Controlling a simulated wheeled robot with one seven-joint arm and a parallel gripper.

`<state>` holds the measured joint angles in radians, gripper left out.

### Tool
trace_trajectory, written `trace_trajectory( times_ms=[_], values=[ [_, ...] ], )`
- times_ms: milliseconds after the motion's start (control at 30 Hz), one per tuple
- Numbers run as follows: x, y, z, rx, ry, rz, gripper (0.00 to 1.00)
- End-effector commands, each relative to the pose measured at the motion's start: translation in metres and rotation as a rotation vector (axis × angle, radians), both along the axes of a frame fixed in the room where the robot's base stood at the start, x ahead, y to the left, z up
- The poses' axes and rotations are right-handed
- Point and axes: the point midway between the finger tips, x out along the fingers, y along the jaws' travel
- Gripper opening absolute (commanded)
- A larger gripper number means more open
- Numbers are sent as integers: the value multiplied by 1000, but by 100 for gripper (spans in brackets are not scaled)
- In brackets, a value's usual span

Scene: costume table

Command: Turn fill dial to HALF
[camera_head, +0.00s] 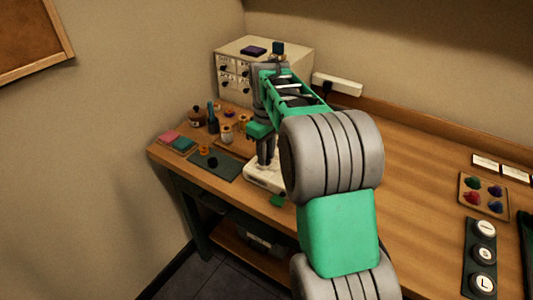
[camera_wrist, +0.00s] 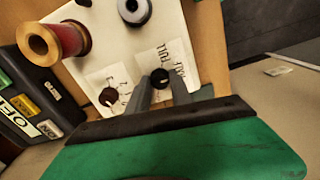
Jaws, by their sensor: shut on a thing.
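The white panel of the machine (camera_wrist: 140,30) fills the upper middle of the wrist view. The fill dial (camera_wrist: 160,75) is a small dark round knob on a pale label with FULL and what looks like HALF printed beside it. My gripper (camera_wrist: 163,88) is shut on this dial, with a grey finger on each side. Where the dial points is too small to read. A second dark knob (camera_wrist: 107,97) sits to its left on its own label. In the head view my gripper (camera_head: 265,155) reaches down to the white machine (camera_head: 262,178), and my arm hides much of it.
A red thread spool (camera_wrist: 68,40) and a grey round part (camera_wrist: 133,10) stand near the dials. A dark box with labels (camera_wrist: 35,105) is at the left. A green mat (camera_head: 222,168) and small jars lie left of the machine.

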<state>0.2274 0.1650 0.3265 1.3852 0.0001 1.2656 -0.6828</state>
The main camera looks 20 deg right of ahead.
Motion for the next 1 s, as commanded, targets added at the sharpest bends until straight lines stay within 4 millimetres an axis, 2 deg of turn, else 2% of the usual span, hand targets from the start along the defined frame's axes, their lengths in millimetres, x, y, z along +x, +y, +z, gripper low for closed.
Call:
trace_trajectory(
  times_ms=[67,100,367,667,1000],
  values=[
    [1,0,1,-1,-4,1,0],
    [1,0,1,-1,-4,1,27],
    [0,0,1,0,-2,-1,48],
    [1,0,5,-1,-3,-1,48],
    [1,0,68,0,-4,0,48]
  ],
)
